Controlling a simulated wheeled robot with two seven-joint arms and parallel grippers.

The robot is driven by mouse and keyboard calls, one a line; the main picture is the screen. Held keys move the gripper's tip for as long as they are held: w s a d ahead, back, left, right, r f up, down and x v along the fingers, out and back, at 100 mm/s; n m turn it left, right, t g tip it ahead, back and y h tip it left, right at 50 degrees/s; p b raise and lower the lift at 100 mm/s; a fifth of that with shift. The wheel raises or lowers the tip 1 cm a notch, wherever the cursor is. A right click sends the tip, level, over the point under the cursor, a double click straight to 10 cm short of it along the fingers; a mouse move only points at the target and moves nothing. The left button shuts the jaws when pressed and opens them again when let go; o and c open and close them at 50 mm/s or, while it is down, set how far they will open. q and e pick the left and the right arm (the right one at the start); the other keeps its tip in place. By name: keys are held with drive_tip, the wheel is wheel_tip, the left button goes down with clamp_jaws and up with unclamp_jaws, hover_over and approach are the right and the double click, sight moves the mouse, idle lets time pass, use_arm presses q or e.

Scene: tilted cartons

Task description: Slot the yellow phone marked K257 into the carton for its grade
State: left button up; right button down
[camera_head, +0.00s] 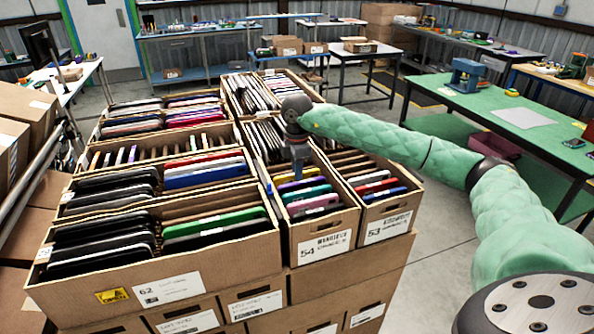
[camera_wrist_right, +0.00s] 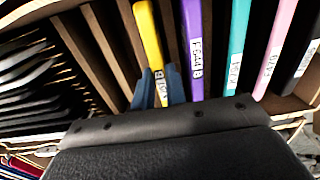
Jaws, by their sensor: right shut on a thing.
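My right gripper (camera_head: 298,172) reaches down into the narrow carton labelled 54 (camera_head: 324,245). In the right wrist view the blue fingers of my right gripper (camera_wrist_right: 158,92) are shut on the yellow phone (camera_wrist_right: 149,35), one on each side of its lower edge. The phone's label is partly covered by the fingers. The phone stands in a slotted row, with a purple phone (camera_wrist_right: 193,45), a teal phone (camera_wrist_right: 238,40) and a pink phone (camera_wrist_right: 275,45) to its right. In the head view the yellow phone is mostly hidden by the gripper. My left gripper is out of view.
The carton labelled 53 (camera_head: 388,227) stands right of 54, holding several phones. The carton labelled 62 (camera_head: 170,289) stands left, with black and green devices. Empty slots show beside the yellow phone in the wrist view. A green table (camera_head: 500,130) stands at the right.

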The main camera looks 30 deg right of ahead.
idle(0.4)
drive_tip(key=c, duration=1.3)
unclamp_jaws()
drive_tip(key=shift+c, duration=0.2)
